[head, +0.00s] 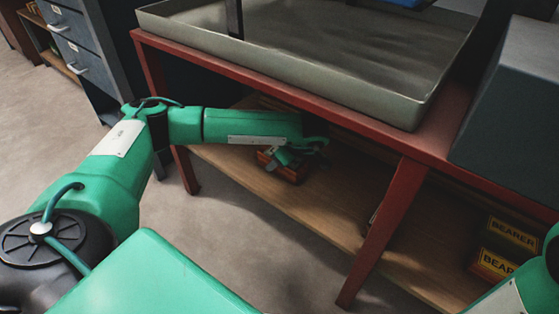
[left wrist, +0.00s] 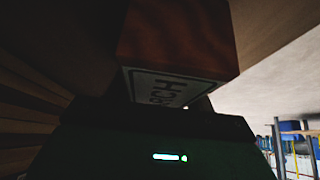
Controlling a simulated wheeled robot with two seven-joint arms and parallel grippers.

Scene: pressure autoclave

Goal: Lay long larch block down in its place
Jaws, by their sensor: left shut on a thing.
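The larch block (head: 292,175) is a reddish-brown wooden block, low under the red table at the lower wooden shelf. My left gripper (head: 284,158) is shut on it, with my green arm reaching in beneath the tabletop. In the left wrist view the block (left wrist: 178,32) fills the top middle, its white label showing the letters "RCH". The arm hides part of the block in the head view, and I cannot tell whether it touches the shelf. My right gripper is out of view; only a piece of my right arm shows at the lower right.
The lower shelf (head: 330,212) has bare room along its middle. Blocks labelled "BEARER" (head: 512,235) sit at its right end. A red table leg (head: 385,230) stands in front of the shelf. A grey metal tray (head: 300,75) lies on the tabletop. A drawer cabinet (head: 78,45) stands at upper left.

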